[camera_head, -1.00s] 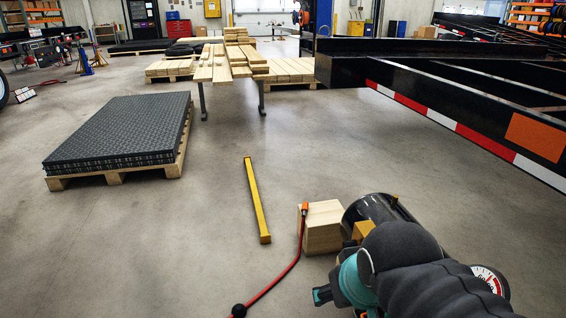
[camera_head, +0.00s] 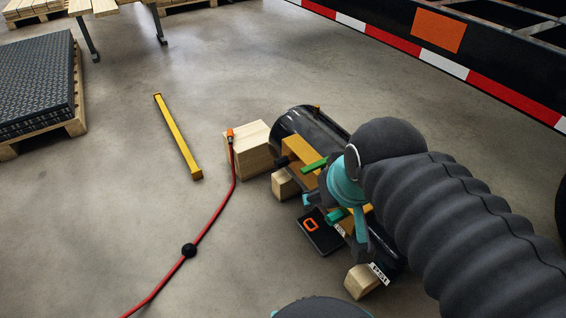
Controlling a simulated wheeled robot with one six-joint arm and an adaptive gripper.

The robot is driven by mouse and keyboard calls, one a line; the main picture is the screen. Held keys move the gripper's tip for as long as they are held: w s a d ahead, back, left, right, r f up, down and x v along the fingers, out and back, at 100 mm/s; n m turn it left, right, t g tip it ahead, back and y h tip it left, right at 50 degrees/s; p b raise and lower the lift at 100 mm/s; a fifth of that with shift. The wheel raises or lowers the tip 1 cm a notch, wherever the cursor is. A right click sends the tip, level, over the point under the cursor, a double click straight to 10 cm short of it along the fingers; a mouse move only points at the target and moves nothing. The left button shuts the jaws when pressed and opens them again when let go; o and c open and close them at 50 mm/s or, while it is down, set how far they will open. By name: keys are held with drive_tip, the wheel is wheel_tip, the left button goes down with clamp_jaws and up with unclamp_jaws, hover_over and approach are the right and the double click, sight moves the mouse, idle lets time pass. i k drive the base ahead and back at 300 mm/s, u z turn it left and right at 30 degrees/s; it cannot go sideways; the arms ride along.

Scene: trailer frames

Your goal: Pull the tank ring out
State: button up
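My arm hides much of the tank. A small orange ring-like piece (camera_head: 311,225) shows on a flat black plate (camera_head: 322,238) below the tank's near side; I cannot tell for sure that it is the tank ring. My gripper (camera_head: 333,209), with teal parts, is over the near side of the tank, close to the black plate. Its fingers are partly hidden, and I cannot tell whether they are open or touch anything.
Wooden blocks (camera_head: 251,150) stand against the tank. A red hose (camera_head: 214,217) with a black ball and orange end runs across the floor. A yellow bar (camera_head: 178,137) lies left. A black trailer frame (camera_head: 386,22) spans the upper right.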

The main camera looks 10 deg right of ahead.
sight(317, 228)
drive_tip(key=z, duration=1.85)
drive_tip(key=k, duration=0.5)
drive_tip(key=u, duration=2.35)
